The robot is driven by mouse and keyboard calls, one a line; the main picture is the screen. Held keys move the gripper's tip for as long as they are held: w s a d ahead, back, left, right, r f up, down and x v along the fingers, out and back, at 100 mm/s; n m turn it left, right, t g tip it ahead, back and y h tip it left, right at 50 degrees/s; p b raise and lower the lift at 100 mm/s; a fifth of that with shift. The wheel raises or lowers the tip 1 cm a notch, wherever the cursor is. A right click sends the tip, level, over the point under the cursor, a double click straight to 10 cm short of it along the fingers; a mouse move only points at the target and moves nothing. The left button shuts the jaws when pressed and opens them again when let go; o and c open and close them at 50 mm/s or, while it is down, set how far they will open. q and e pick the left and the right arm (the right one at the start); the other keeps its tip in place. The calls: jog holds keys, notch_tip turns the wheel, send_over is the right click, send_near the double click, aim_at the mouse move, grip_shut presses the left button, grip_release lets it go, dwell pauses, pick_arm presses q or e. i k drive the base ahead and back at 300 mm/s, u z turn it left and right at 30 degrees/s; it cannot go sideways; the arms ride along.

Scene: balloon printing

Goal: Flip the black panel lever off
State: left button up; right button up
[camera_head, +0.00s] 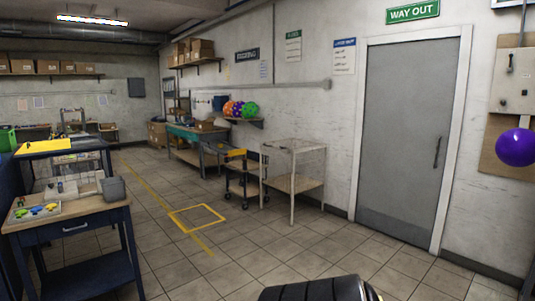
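A pale grey panel (522,88) is mounted on a brown board on the wall at the right edge of the view. A small black lever (510,63) sits on the upper left part of the panel and looks roughly upright. A small dark knob or fitting (503,102) is lower on the panel. The lever is too small to tell its exact setting. Neither of my grippers shows in the head view.
A purple balloon (516,147) hangs in front of the board below the panel. A grey door (402,130) stands left of the panel. A wire-sided table (293,180), a cart (245,175) and a wooden-topped desk (75,214) stand further left. The tiled floor between is clear.

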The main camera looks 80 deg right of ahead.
aim_at(509, 69)
jog(key=z, duration=4.6)
jog(key=i, duration=3.55)
jog(key=u, duration=0.25)
